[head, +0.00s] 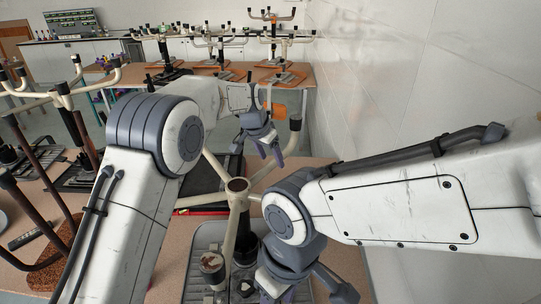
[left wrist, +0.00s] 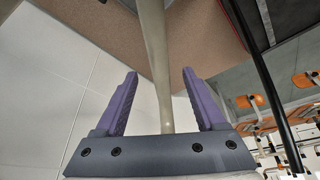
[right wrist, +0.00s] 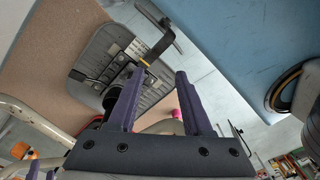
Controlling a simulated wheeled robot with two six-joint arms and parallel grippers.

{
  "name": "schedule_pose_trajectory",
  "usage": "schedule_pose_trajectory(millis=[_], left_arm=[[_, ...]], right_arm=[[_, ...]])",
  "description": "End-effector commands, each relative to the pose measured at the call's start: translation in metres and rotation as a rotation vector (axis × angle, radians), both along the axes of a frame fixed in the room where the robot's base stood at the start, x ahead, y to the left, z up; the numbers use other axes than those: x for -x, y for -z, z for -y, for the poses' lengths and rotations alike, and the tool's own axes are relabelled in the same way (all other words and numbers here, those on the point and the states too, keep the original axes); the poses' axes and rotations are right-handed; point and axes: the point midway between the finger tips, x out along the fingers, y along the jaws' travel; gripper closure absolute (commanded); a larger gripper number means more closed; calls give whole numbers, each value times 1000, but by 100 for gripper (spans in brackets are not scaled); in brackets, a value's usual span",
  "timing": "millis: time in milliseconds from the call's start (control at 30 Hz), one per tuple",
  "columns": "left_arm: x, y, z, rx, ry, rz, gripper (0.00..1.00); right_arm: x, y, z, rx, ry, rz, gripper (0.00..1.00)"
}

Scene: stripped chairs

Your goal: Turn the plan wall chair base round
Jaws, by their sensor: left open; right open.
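The beige chair base (head: 237,186) stands on a table in the middle of the head view, with arms spreading from a round hub on a post. My left gripper (head: 265,152) is open above the base's far right arm. In the left wrist view, a beige bar (left wrist: 155,60) runs between the open purple fingers with gaps at both sides. My right gripper (head: 301,292) is open at the near right side of the base. In the right wrist view its fingers (right wrist: 160,76) are apart with no bar between them. My right forearm hides part of the base.
A grey ribbed plate (head: 203,240) lies under the base, and also shows in the right wrist view (right wrist: 150,96). A white wall (head: 400,80) rises close on the right. More chair bases (head: 65,95) stand at left and on the back table (head: 300,78).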

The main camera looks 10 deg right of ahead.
Motion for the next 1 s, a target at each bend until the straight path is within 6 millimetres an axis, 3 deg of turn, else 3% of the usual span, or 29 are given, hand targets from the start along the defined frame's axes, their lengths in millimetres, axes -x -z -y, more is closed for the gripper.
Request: schedule_pose_trajectory(millis=[433, 600, 633, 1000], left_arm=[[-4, 12, 1, 1, -4, 1, 28], [-4, 12, 1, 1, -4, 1, 93], [-4, 12, 1, 1, -4, 1, 100], [-4, 11, 1, 0, -4, 1, 100]], right_arm=[[0, -4, 0, 0, -1, 0, 50], [0, -4, 0, 0, -1, 0, 50], [0, -4, 0, 0, -1, 0, 50], [0, -4, 0, 0, -1, 0, 50]])
